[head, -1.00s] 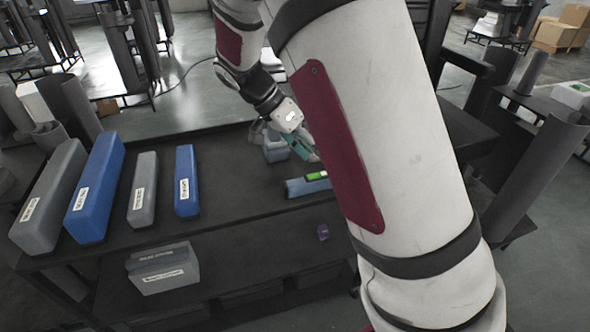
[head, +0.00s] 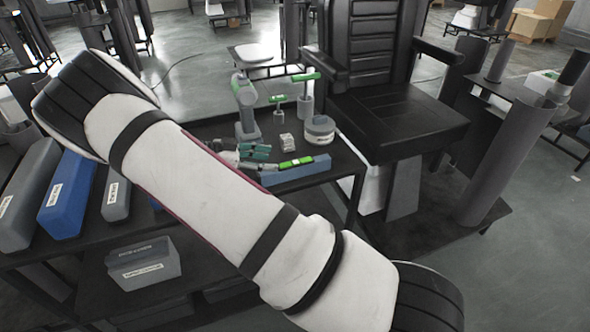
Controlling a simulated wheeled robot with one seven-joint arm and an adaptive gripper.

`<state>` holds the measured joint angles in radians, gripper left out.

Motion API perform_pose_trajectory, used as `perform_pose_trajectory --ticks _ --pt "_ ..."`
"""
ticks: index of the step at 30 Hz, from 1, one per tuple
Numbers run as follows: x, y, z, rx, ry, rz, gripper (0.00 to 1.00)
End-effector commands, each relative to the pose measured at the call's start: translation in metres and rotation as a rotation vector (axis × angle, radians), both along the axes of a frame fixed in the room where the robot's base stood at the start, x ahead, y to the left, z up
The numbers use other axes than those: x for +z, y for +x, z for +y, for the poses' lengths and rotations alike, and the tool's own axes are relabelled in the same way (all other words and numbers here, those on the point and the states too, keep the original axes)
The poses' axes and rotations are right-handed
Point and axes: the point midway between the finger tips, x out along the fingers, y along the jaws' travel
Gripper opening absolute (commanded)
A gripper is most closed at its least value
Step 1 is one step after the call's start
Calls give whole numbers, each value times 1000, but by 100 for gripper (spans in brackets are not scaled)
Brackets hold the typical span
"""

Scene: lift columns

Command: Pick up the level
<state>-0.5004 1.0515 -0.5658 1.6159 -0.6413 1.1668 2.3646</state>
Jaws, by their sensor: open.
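The level (head: 297,161), a small bright green bar with a pale middle, lies on top of a long blue block near the right end of the table. My gripper (head: 264,153), with teal fingers, is just left of the level and points toward it. It is open, and nothing shows between its fingers. My white arm crosses the view in front and hides part of the gripper's wrist. I cannot tell whether a fingertip touches the level.
The blue block (head: 303,173) lies along the table's edge. Behind it stand a green-grey drill-like tool (head: 245,103), a small white box (head: 287,142) and a round grey container (head: 319,130). A black chair (head: 385,110) is close behind. Grey and blue boxes (head: 66,195) line the left.

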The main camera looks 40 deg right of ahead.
Motion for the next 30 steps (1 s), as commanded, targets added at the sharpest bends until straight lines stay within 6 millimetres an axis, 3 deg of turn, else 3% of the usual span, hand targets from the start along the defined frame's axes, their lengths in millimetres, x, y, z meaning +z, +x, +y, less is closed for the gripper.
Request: perform_pose_trajectory --ticks 3,14,22,30 --pt "-7 -6 -18 -1 0 4 48" --pt "-18 -13 -38 -1 2 3 48" --pt "-34 -23 -70 -2 1 4 48" --pt "-36 -23 -73 1 3 2 48"
